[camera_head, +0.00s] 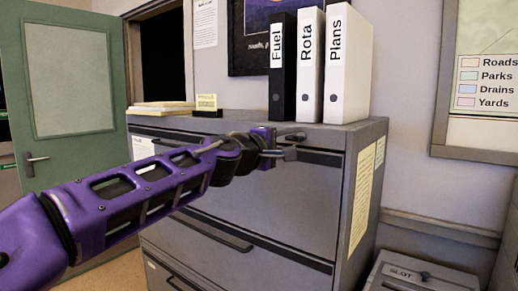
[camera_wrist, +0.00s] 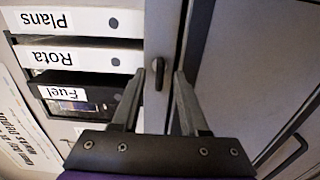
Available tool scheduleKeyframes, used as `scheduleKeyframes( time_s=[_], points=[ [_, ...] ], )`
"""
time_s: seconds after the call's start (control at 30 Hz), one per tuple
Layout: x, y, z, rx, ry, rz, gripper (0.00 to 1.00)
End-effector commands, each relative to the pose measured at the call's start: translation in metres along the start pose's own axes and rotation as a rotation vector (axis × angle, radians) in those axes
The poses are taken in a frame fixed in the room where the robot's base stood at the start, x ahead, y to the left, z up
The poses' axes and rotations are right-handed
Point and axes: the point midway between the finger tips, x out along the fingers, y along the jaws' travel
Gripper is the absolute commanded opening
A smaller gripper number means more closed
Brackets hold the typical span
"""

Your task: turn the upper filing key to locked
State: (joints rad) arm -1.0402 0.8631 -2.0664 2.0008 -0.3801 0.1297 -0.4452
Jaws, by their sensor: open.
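The filing key (camera_wrist: 159,74) is a small dark tab on the narrow strip along the upper front edge of the grey filing cabinet (camera_head: 272,200). In the wrist view its long side runs along that strip. My gripper (camera_wrist: 160,78) is open, with one finger on each side of the key. I cannot tell whether either finger touches it. In the head view my gripper (camera_head: 289,144) is at the cabinet's upper right front, just under the top, and the key cannot be made out there.
Three binders, Fuel (camera_head: 282,68), Rota (camera_head: 309,68) and Plans (camera_head: 347,70), stand on the cabinet top close behind my gripper. A grey slot box (camera_head: 420,277) stands at the right. A green door (camera_head: 72,75) is at the left.

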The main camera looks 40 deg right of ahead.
Motion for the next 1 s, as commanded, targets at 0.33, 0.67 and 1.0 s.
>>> scheduleKeyframes(
  time_s=[0.33,0.67,1.0],
  points=[
    [-0.074,0.001,-0.002,-0.002,0.004,0.001,0.44],
    [-0.13,0.001,-0.001,0.0,0.003,0.001,0.44],
    [-0.141,0.0,0.0,0.001,-0.001,-0.001,0.44]
  ],
)
